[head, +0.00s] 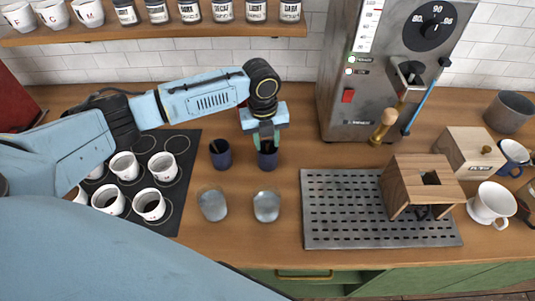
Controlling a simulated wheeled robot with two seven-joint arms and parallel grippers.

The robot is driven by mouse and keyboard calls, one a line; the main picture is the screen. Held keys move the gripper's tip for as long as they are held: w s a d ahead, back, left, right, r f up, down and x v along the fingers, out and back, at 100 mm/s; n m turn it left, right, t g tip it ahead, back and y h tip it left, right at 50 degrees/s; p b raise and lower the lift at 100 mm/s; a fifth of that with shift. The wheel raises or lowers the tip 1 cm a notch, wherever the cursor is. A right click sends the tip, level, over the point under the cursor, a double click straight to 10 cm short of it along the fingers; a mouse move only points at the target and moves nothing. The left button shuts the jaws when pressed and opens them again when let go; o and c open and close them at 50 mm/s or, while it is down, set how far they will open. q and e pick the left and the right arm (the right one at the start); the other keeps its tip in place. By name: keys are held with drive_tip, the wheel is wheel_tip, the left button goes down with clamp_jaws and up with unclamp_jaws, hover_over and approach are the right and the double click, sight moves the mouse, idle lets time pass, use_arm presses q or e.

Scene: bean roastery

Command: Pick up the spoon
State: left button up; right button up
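My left gripper (266,141) points down from the blue arm and is at the right-hand dark blue cup (267,160), its fingertips at or just over the rim. I cannot tell whether the fingers hold anything. The left-hand dark blue cup (220,158) stands apart from the gripper, with a thin dark shape in its mouth that may be a spoon handle. No spoon is clearly visible; the gripper covers part of the right-hand cup's mouth. My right gripper is not in view.
Two silvery round dishes (213,206) (267,207) sit in front of the cups. White cups (149,205) stand on a black mat (186,143) at left. A perforated tray (335,218) with a wooden stand (415,178) is at right, and a steel machine (360,60) behind.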

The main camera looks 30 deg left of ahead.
sight(267, 152)
use_arm(q)
drive_tip(key=shift+f, duration=1.3)
clamp_jaws()
